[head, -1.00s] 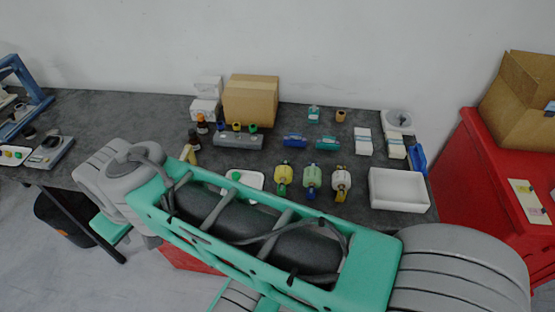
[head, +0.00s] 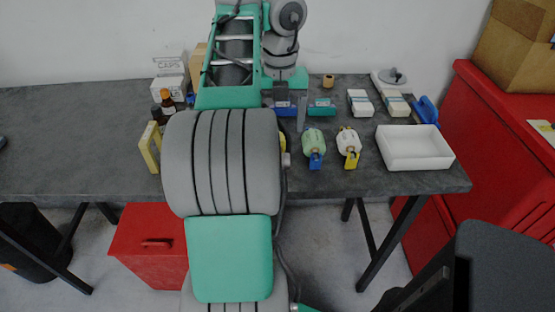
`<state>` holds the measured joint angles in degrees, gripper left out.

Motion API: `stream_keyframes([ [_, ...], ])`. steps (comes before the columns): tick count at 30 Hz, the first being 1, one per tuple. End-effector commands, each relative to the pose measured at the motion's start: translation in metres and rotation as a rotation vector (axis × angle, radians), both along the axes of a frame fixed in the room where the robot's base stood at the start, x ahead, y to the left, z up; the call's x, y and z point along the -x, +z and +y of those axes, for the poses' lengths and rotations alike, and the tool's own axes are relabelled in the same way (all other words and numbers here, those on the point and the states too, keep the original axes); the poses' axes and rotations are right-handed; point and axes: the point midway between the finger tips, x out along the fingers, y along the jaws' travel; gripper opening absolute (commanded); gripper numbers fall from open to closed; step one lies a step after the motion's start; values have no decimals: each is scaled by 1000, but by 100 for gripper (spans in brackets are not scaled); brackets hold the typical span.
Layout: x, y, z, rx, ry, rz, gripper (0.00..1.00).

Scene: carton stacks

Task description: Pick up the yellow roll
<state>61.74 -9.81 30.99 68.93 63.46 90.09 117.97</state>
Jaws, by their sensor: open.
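The yellow roll (head: 282,142) is almost wholly hidden behind my arm; only a thin yellow sliver shows at the arm's right edge. It is at the left end of a row with a green roll (head: 314,142) and a white roll (head: 348,142), on the dark grey table. My gripper (head: 291,108) points down over the table, behind the yellow roll and near the blue and teal items. It is open, with nothing seen between its fingers. My arm hides part of it, and its height above the table is hard to tell.
A white tray (head: 414,162) stands right of the rolls. A blue item (head: 284,106) and a teal item (head: 321,107) lie behind them. Brown bottles (head: 167,101) and a yellow bracket-like object (head: 150,147) are at the left. A red cabinet (head: 480,130) borders the table's right side.

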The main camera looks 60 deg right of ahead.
Motion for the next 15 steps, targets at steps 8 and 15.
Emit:
stream_keyframes([
  [8, -3, -47, 0, 1, -3, 0, 75],
  [15, -5, -73, -1, 3, 0, 0, 75],
])
